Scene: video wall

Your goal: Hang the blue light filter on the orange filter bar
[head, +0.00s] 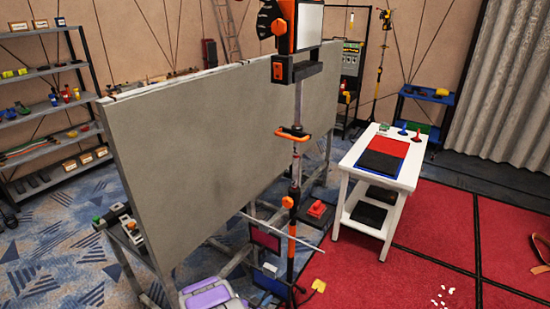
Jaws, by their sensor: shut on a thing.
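A tall light stand (291,232) with orange clamps rises in front of the big grey panel. A lamp head (309,27) with a white face is at its top. A short orange bar (292,133) sticks out from the stand at mid-height. I cannot tell for sure that it is the filter bar. A small blue-edged piece (271,282) shows low by the stand's foot. Blue also edges the flat sheets (375,181) on the white table. I cannot tell which is the blue light filter. My gripper is not in view.
The grey panel (215,140) stands on a metal frame. The white table (346,180) at right bears red and black sheets. A purple case (206,293) lies at the bottom. Shelves (45,115) stand at left. Red carpet (430,250) at right is mostly clear.

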